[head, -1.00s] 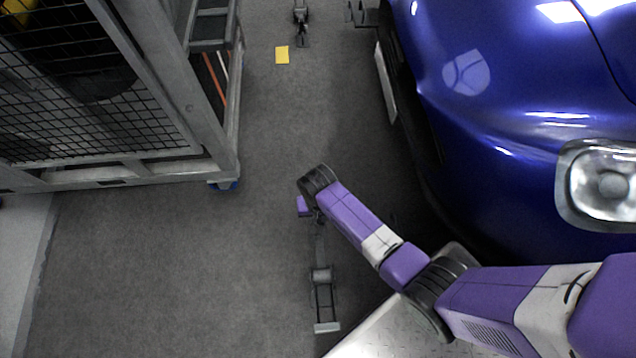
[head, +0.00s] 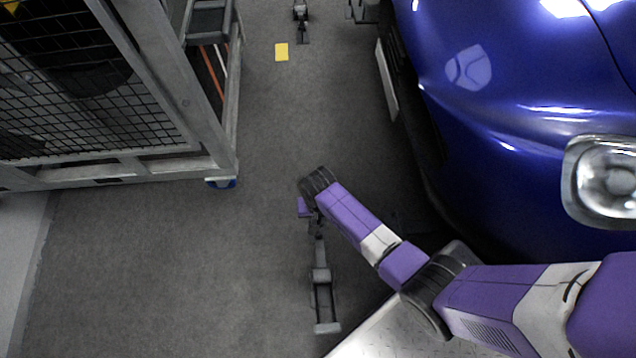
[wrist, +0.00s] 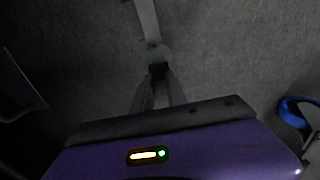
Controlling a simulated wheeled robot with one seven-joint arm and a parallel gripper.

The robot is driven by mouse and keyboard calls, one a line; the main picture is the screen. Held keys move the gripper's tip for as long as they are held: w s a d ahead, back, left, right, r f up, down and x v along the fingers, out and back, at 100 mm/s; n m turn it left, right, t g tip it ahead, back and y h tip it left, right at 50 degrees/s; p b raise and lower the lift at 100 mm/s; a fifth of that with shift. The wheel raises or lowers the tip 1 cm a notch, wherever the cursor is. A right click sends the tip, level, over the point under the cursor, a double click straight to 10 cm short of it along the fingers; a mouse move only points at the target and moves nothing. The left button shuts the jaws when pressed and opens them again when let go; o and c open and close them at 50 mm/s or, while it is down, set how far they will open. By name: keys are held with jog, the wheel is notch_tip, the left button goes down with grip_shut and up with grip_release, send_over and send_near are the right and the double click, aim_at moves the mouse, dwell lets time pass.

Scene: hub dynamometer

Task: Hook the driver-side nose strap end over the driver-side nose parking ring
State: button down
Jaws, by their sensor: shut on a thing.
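The grey strap (head: 322,285), with a ratchet-like frame, lies on the floor below my arm in the head view. Its upper end runs toward my gripper (wrist: 158,70). In the wrist view, the two fingers converge on a dark piece at the end of a pale strap (wrist: 147,20), which runs away to the top edge. My gripper is shut on this strap end, low near the floor. In the head view, my wrist hides most of the fingers. A curved blue piece (wrist: 295,112) shows at the right of the wrist view; I cannot tell whether it is the parking ring.
The blue car (head: 500,110) fills the right side. A grey mesh cage (head: 188,100) with a blue-trimmed caster (head: 221,183) stands at the left. Floor between cage and car is mostly clear.

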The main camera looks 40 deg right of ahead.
jog(key=shift+f, duration=0.4)
jog(key=shift+r, duration=0.1)
jog(key=c, duration=1.3)
grip_release()
jog(key=shift+o, duration=0.2)
notch_tip(320, 180, up, 8)
jog(key=p, duration=0.4)
jog(key=shift+p, duration=0.35)
jog(key=shift+w, duration=0.1)
